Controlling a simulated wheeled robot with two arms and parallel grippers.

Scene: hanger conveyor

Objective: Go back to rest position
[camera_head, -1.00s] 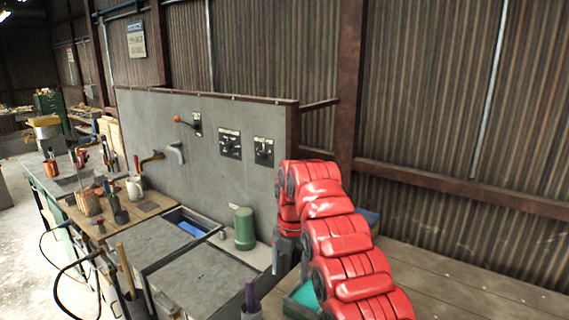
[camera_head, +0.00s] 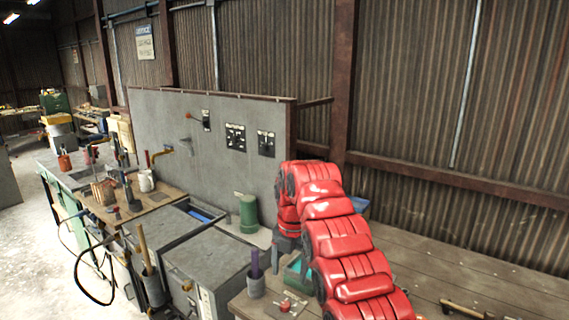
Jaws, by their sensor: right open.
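My right arm (camera_head: 345,250) is red and segmented. It rises from the bottom right, bends over near the middle and hangs down on its far side. My right gripper (camera_head: 287,246) is grey, small in the picture and partly hidden behind the arm. It is open, points down and holds nothing that I can see. It is above the wooden bench (camera_head: 425,272), close to a teal-lined bin (camera_head: 296,272). My left arm and gripper are out of the picture.
A green cylinder (camera_head: 248,214) stands left of the gripper, by a grey control panel (camera_head: 170,125). A cup with a purple-handled tool (camera_head: 255,283) and a red button box (camera_head: 287,305) are in front. Grey cabinets (camera_head: 205,262) stand left. The right bench is mostly clear.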

